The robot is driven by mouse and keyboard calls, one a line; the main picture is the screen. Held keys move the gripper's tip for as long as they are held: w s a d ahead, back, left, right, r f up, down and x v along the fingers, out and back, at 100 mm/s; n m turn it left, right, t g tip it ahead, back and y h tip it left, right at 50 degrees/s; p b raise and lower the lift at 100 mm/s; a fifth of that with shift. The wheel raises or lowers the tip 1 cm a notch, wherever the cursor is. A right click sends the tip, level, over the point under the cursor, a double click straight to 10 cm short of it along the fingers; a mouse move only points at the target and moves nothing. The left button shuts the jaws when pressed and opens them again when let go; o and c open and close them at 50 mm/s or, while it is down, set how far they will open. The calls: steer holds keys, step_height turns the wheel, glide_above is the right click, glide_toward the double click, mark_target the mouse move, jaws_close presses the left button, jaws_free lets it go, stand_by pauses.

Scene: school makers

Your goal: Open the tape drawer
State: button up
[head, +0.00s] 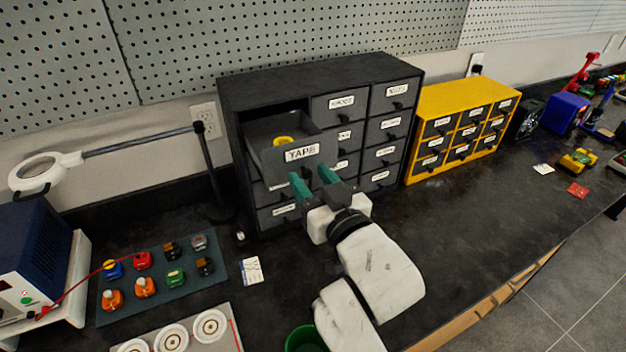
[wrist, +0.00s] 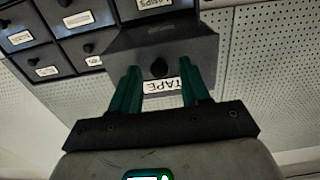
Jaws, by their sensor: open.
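The tape drawer (head: 302,154) is pulled well out of the top left of the dark grey cabinet (head: 240,180). Its front carries a white TAPE label, and a yellow item (head: 284,141) lies inside. In the wrist view the drawer front (wrist: 197,62) shows its dark round knob (wrist: 159,67) and the label upside down. My gripper (head: 315,180) is open, with green fingers just below and in front of the drawer front. In the wrist view my gripper (wrist: 157,85) has one finger on each side of the knob, with gaps between; I cannot tell whether either touches the drawer front.
The cabinet's other drawers look shut. A yellow drawer cabinet (head: 413,140) stands to the right. On the left are a magnifier lamp (head: 45,168), a blue device (head: 35,250) and a mat (head: 215,290) with several small parts. A green cup (head: 305,340) is near the front. Bench space right of my arm is clear.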

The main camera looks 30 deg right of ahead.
steer(key=s+b, duration=0.2)
steer(key=s, duration=0.8)
steer(key=shift+s, duration=0.4)
steer(key=s+d+f+g, duration=0.2)
steer(key=s+f+g, duration=0.1)
steer(key=f, duration=0.5)
steer(key=s+d+f+g, duration=0.2)
steer(key=s+f+g, duration=0.2)
steer(key=f, duration=0.5)
steer(key=s+d+f+g+h, duration=0.1)
steer(key=s+d+f+g, duration=0.2)
steer(key=f, duration=0.6)
steer(key=shift+s+d+m+g, duration=0.1)
steer(key=shift+s+m+g, duration=0.3)
steer(key=shift+g, duration=0.7)
steer(key=s+f+g, duration=0.4)
steer(key=s+f, duration=0.1)
steer(key=s, duration=0.4)
steer(key=shift+s+d+f+g+y, duration=0.3)
steer(key=shift+s+f+g+y, duration=0.1)
